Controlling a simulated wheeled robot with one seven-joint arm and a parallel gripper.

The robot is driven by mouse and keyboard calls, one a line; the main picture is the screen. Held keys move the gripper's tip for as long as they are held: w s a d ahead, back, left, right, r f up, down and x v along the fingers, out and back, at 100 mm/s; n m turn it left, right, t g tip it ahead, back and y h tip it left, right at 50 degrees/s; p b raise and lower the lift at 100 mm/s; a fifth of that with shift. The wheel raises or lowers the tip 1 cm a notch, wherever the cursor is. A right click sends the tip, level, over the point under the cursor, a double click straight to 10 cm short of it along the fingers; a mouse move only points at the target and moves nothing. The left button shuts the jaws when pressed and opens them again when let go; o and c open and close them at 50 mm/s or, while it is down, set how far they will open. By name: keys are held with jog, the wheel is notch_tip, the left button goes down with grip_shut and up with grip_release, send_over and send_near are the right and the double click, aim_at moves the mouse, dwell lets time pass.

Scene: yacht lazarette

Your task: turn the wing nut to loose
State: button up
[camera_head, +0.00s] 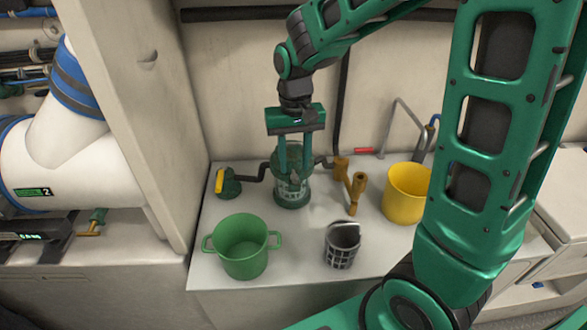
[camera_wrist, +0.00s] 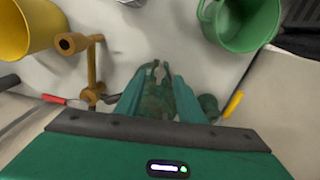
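A strainer with a clear bowl and a dark green base (camera_head: 293,200) stands upright on the white counter, with black pipe on both sides. My gripper (camera_head: 294,172) points straight down over its top, its two fingers apart. In the wrist view my gripper (camera_wrist: 157,76) has one finger on each side of the strainer's top (camera_wrist: 155,103). The wing nut is too small and too much covered by the fingers to make out clearly. I cannot tell whether the fingers touch it.
A green two-handled pot (camera_head: 240,262) and a grey basket (camera_head: 342,247) stand in front. A yellow bucket (camera_head: 405,205) and a brass-coloured fitting (camera_head: 355,190) are to the right. A green valve with a yellow lever (camera_head: 228,186) is left, near the wall panel. A red-handled tool (camera_head: 364,150) lies behind.

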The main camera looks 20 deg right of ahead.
aim_at(294, 174)
jog(key=shift+f, duration=1.55)
grip_shut()
jog(key=shift+m, duration=1.7)
grip_release()
